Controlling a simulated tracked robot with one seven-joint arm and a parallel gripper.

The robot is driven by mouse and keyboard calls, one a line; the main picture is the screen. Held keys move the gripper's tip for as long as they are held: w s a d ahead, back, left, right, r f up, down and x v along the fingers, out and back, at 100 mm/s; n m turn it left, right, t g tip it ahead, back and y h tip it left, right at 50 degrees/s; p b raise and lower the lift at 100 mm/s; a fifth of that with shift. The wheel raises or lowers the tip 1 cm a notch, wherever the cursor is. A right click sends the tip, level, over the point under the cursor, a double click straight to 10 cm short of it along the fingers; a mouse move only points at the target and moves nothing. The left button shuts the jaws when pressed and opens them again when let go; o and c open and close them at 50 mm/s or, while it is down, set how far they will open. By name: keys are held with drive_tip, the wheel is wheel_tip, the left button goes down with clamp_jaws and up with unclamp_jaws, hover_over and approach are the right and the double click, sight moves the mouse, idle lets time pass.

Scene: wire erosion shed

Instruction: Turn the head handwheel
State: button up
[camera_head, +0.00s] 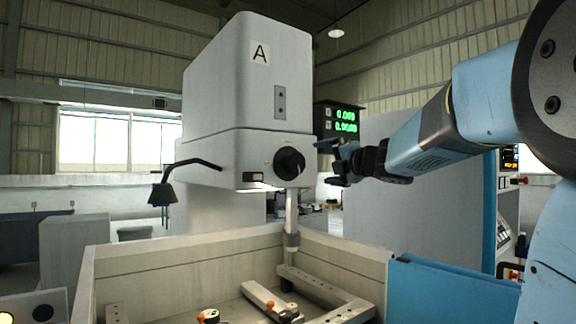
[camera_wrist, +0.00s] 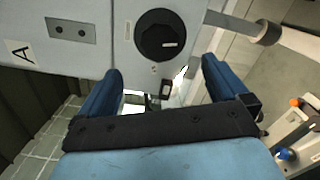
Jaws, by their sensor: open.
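The head handwheel (camera_head: 289,162) is a round black knob with a pale mark on the front of the white machine head (camera_head: 230,90) labelled A. It also shows in the wrist view (camera_wrist: 160,35), above and between my fingers. My gripper (camera_head: 335,163) is to the right of the knob in the head view, with a gap between them. In the wrist view its two blue fingers (camera_wrist: 163,82) are spread apart with nothing between them. The knob is fully visible in the wrist view, and no finger touches it.
A display with green digits (camera_head: 338,128) hangs behind my gripper. A vertical rod (camera_head: 291,220) drops from the head into a walled tank (camera_head: 180,265) holding clamps and bars. A black lamp on a bent arm (camera_head: 163,192) sticks out at left. A blue panel (camera_head: 450,290) stands at right.

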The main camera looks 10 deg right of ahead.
sight(298, 164)
drive_tip(key=shift+n, duration=0.5)
drive_tip(key=x, duration=1.4)
drive_tip(key=shift+a+f, duration=0.2)
drive_tip(key=shift+a, duration=0.05)
drive_tip(key=shift+c, duration=0.4)
drive_tip(key=c, duration=0.9)
